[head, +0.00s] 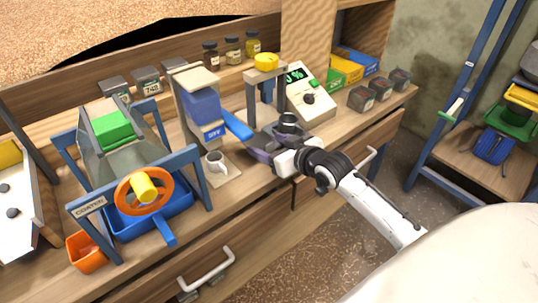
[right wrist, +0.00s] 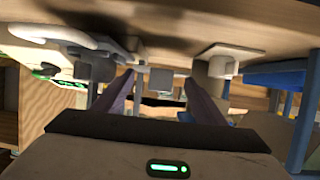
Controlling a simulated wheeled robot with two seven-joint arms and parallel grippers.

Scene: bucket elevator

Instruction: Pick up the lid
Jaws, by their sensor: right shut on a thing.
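My right gripper (head: 258,142) is low over the bench front, between the white mug and the white device with a green display. My left gripper is not in view.
The display device (head: 304,94) and a stand with a yellow top (head: 266,62) are close behind. An orange wheel (head: 144,194) is at left.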

